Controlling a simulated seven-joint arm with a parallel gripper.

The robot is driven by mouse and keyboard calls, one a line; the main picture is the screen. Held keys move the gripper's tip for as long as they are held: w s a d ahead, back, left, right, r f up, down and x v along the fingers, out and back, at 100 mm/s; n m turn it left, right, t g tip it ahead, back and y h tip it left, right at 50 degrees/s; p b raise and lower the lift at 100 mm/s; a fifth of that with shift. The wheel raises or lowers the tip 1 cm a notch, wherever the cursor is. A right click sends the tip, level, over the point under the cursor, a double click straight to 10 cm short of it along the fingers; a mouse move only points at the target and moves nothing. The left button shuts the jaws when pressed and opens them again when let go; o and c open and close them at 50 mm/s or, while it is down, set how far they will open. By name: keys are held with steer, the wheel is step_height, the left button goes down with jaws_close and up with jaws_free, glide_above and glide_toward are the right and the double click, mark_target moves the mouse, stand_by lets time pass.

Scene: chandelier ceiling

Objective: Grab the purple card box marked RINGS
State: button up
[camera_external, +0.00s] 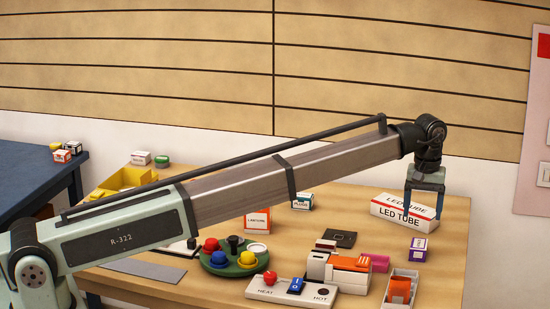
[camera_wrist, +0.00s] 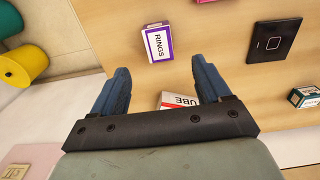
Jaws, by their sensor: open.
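The purple and white card box marked RINGS (camera_wrist: 157,44) stands on the wooden table, ahead of my fingertips in the wrist view. In the external view the purple box (camera_external: 418,247) is at the right of the table, in front of the LED TUBE box. My gripper (camera_external: 424,204) points down above the table, beside the LED TUBE box, higher than the purple box and behind it. In the wrist view my gripper (camera_wrist: 160,80) is open, with its two blue fingers apart and nothing seen held between them.
The long white LED TUBE box (camera_external: 403,212) lies close to my gripper; part of it shows between my fingers in the wrist view. A black square plate (camera_external: 340,239), a white and orange device (camera_external: 338,268) and an open box with an orange item (camera_external: 400,291) are nearby.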

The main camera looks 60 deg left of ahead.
mark_target(419, 243)
step_height(419, 243, down, 11)
steer(key=shift+w+r, duration=0.1)
steer(key=shift+w, duration=0.05)
steer(key=c, duration=1.1)
